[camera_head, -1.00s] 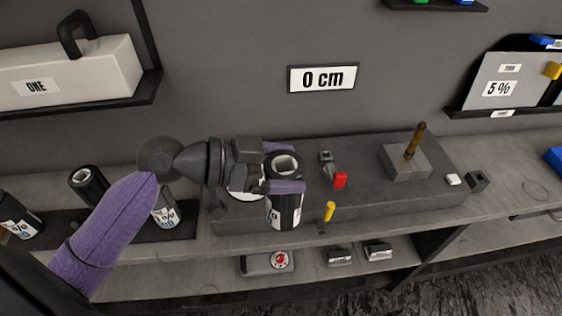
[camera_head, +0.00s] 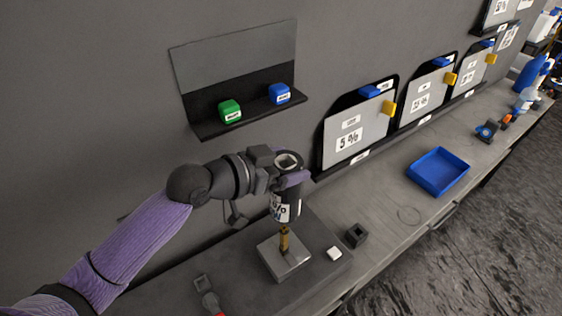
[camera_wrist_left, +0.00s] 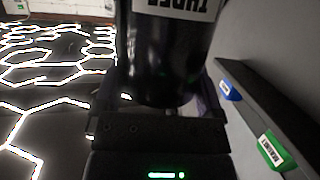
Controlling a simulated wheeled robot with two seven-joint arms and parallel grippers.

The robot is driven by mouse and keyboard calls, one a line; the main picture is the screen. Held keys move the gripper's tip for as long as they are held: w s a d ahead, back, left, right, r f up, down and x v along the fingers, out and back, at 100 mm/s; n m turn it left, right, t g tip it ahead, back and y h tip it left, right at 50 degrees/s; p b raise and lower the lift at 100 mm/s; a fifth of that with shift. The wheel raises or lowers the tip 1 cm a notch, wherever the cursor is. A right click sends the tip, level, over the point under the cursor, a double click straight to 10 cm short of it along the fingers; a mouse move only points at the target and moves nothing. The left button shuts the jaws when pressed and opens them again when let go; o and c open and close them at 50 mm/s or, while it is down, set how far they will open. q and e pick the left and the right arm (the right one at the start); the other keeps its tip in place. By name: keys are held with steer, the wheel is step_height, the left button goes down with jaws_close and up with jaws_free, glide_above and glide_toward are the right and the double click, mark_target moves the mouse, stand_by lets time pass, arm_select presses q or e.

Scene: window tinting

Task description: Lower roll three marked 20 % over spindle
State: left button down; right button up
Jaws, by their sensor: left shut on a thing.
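My left gripper (camera_head: 290,178) is shut around the upper part of a dark roll (camera_head: 284,208). The brass spindle (camera_head: 284,240) stands on a grey block (camera_head: 290,264) directly below the roll in the head view. The spindle's upper end is hidden by the roll; whether it is inside or behind the roll I cannot tell. My right gripper is not in view.
A small dark square holder (camera_head: 356,235) and a white piece (camera_head: 334,253) lie right of the block. A wall shelf (camera_head: 210,130) carries green (camera_head: 229,110) and blue (camera_head: 279,94) blocks. A blue tray (camera_head: 438,170) stands farther right on the bench. A red-tipped part (camera_head: 210,300) is at the front left.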

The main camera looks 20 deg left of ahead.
arm_select(q)
steer(key=shift+s+r, duration=0.15)
steer(key=shift+s, duration=0.3)
steer(key=b, duration=0.4)
glide_above(284, 228)
step_height(284, 228, down, 5)
step_height(284, 228, down, 4)
steer(key=b, duration=0.3)
steer(key=shift+f, duration=0.25)
step_height(284, 228, down, 4)
steer(key=b, duration=0.3)
steer(key=shift+b, duration=0.35)
step_height(284, 228, down, 3)
steer(key=shift+r+b, duration=0.1)
steer(key=shift+b, duration=1)
steer(key=shift+f, duration=0.2)
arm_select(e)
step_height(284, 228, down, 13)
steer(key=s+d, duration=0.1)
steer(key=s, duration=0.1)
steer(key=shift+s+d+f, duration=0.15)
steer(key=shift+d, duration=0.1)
arm_select(q)
steer(key=shift+f+b, duration=0.25)
steer(key=shift+b, duration=0.1)
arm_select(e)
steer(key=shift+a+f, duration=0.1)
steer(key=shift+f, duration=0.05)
